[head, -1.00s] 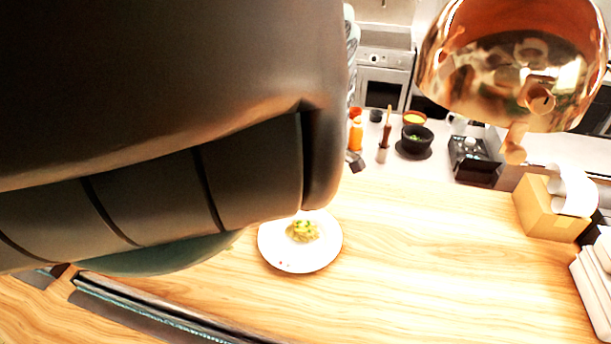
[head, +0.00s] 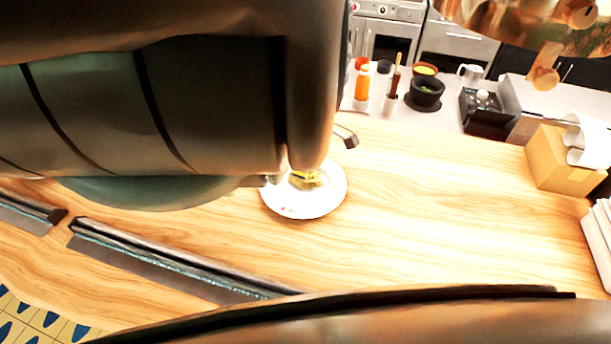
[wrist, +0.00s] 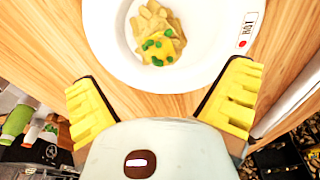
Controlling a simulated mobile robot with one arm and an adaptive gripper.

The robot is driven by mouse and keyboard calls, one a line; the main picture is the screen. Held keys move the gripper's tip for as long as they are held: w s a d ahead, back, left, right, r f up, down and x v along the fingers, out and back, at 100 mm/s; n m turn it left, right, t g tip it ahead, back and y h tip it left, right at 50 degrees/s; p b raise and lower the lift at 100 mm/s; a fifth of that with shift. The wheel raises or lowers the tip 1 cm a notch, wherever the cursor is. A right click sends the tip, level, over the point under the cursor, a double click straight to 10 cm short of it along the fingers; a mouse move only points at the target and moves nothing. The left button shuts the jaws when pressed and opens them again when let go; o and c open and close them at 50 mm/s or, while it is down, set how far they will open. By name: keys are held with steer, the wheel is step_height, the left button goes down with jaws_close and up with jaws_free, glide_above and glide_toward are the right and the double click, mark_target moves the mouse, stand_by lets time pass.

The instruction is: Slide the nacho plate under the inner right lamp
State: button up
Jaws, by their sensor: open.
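The white round plate (head: 312,206) lies on the wooden counter, with yellow food (head: 305,180) topped with green bits near its middle. My arm covers its upper left part in the head view. In the wrist view the plate (wrist: 108,52) is just ahead of my gripper (wrist: 160,105), whose yellow fingers are spread wide with nothing between them. The near rim lies just beyond the gap, and I cannot tell whether a finger touches it. A copper lamp (head: 500,14) hangs at the top right, cut off by the frame; I cannot tell which lamp it is.
Bare counter (head: 430,210) stretches right of the plate. Behind stand an orange bottle (head: 362,84), a black bowl (head: 426,92) and a black device (head: 486,108). A cardboard box (head: 562,160) and stacked white plates (head: 600,240) are at the right. A dark metal strip (head: 180,262) runs along the front.

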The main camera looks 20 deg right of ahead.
mark_target(303, 181)
steer(key=shift+w+a+f+p, duration=0.2)
steer(key=shift+f+p, duration=0.2)
steer(key=shift+f, duration=1.05)
steer(key=shift+w+a+f+p, duration=0.15)
steer(key=shift+f+p, duration=0.2)
steer(key=shift+f, duration=1.05)
steer(key=shift+c, duration=0.2)
steer(key=c, duration=1.4)
steer(key=shift+d, duration=0.1)
